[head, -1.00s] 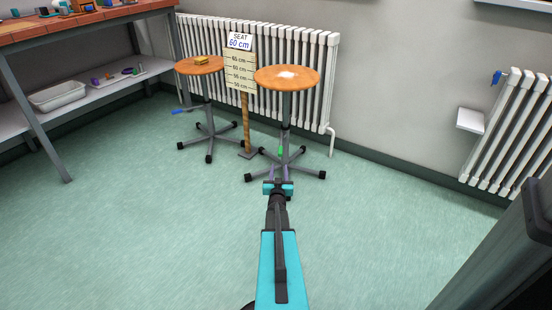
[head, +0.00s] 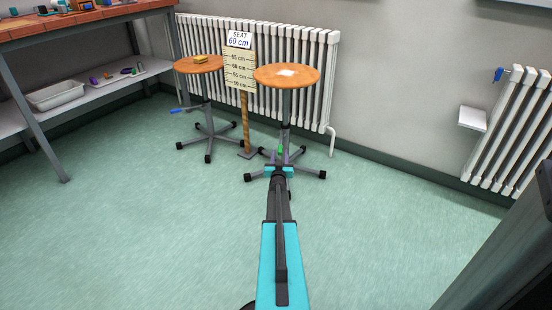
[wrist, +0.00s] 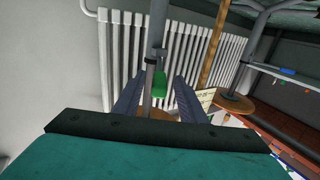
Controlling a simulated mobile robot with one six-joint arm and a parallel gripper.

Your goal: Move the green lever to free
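The green lever (head: 280,149) is on the column under the seat of the right stool (head: 287,77). In the wrist view the green lever (wrist: 159,92) shows between my two purple fingers, with room on both sides. My gripper (head: 283,157) is low in front of that stool's column. In the wrist view my gripper (wrist: 158,82) is open and holds nothing. I cannot tell whether a finger touches the lever. The left stool (head: 199,64) has a blue lever (head: 181,110) sticking out to the left.
A height sign (head: 240,70) reading "SEAT 60 cm" stands on a post between the stools. A radiator (head: 215,37) is behind them. A wooden bench (head: 90,17) is at the left. The floor (head: 150,230) around my arm is clear.

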